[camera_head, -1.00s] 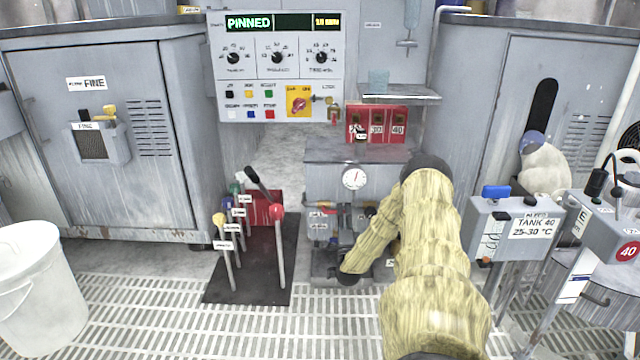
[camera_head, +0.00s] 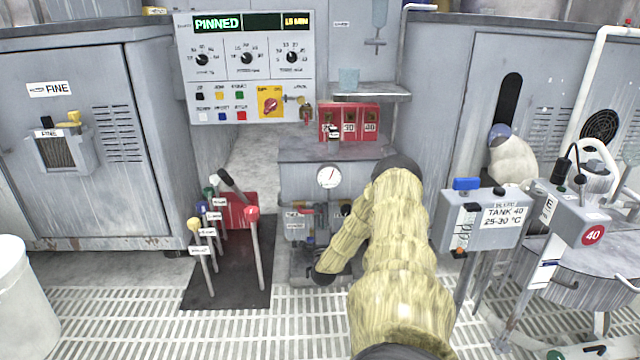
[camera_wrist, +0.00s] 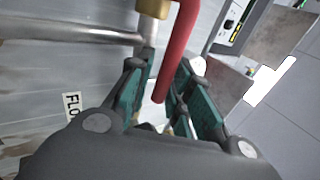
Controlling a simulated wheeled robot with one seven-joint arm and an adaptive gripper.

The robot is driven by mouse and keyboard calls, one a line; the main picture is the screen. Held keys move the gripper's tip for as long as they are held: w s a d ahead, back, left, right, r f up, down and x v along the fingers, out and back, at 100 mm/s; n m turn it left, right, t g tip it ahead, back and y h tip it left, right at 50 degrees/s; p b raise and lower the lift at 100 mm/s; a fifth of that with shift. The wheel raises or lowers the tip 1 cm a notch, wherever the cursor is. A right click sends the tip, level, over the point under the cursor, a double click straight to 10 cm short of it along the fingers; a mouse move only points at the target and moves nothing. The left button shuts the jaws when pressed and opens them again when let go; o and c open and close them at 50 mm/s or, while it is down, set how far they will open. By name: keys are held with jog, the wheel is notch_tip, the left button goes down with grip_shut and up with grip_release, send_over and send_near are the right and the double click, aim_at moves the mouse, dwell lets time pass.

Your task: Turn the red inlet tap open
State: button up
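The red tap handle (camera_wrist: 178,55) shows in the wrist view as a smooth red bar with a rounded end, beside a brass fitting (camera_wrist: 153,8) on a metal pipe (camera_wrist: 70,30). My gripper (camera_wrist: 163,85) has its teal-padded fingers apart, one on each side of the bar's end. The bar looks closer to the right finger; whether it touches cannot be told. In the head view, my arm bends down to a pipe assembly below a round gauge (camera_head: 329,177). My gripper and the tap are hard to make out there.
A lever stand with several coloured knobs and a red-knobbed lever (camera_head: 252,214) stands left of my arm. A grey control box marked TANK 40 (camera_head: 485,218) stands to the right. A control panel (camera_head: 247,68) is behind. Grated floor (camera_head: 230,330) in front is clear.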

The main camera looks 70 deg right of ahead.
jog(key=shift+o, duration=0.5)
jog(key=shift+w+f, duration=0.1)
jog(key=shift+f, duration=0.15)
jog(key=shift+a+f, duration=0.1)
jog(key=v, duration=0.7)
jog(key=shift+f, duration=0.15)
jog(key=shift+a+f, duration=0.15)
jog(key=shift+a, duration=0.1)
dwell(1.5)
